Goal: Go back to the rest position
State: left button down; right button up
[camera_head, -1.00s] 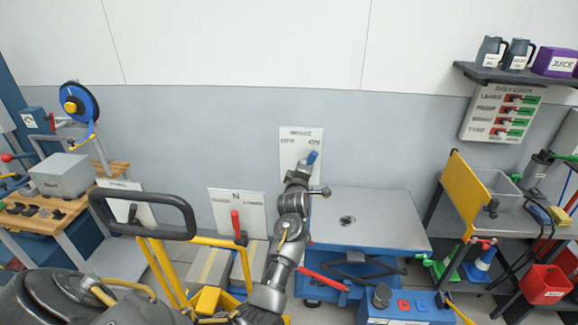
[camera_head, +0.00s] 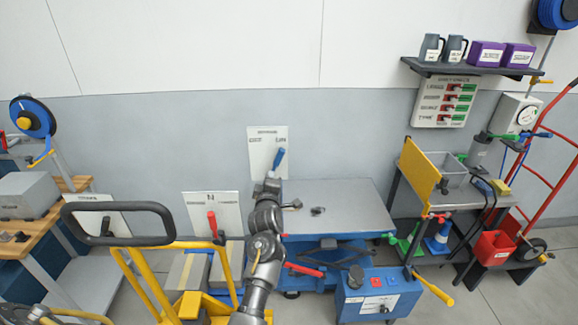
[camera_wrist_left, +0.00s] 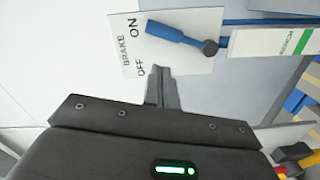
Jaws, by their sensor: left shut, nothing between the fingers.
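My left gripper (camera_head: 272,182) is shut and empty, just below the blue brake lever (camera_head: 279,158). The lever sits on a white brake plate (camera_head: 258,150) on the grey wall and tilts up to the right, at the ON side. In the left wrist view the shut fingers (camera_wrist_left: 161,88) point at the plate's lower edge (camera_wrist_left: 150,66), and the lever (camera_wrist_left: 178,34) is apart from them, beside the word ON. My right gripper is not in view.
A blue lift cart with a grey top (camera_head: 345,205) stands right of my left arm. A yellow-framed trolley with a black handle (camera_head: 120,207) is at the left. A red-levered N plate (camera_head: 200,207) is beside my arm. A shelf with jugs (camera_head: 470,72) hangs at the right.

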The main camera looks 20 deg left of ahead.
pick_arm(q)
jog(key=s+d+f+m+g+h, duration=0.3)
jog(key=s+f+m, duration=0.35)
jog(key=s, duration=0.25)
jog(key=s+d+f+m+g+h, duration=0.25)
jog(key=s+f+m, duration=0.25)
jog(key=s+f, duration=0.4)
jog(key=s+d+f+m+g+h, duration=0.1)
jog(key=s+d+m+g, duration=0.15)
jog(key=s, duration=0.65)
jog(key=s+d+f+m+g, duration=0.15)
jog(key=s+m, duration=0.25)
jog(key=s, duration=0.5)
jog(key=s+d+m+g+h, duration=0.1)
jog(key=s+m+g, duration=0.2)
jog(key=s, duration=0.5)
jog(key=s+f+g+b, duration=0.25)
jog(key=f+b, duration=0.25)
jog(key=f, duration=2.9)
jog(key=s+a+f+b, duration=0.2)
jog(key=s+a+f, duration=0.1)
jog(key=s+f, duration=1.3)
jog(key=shift+s+m+b, duration=0.15)
jog(key=shift+m+b, duration=0.25)
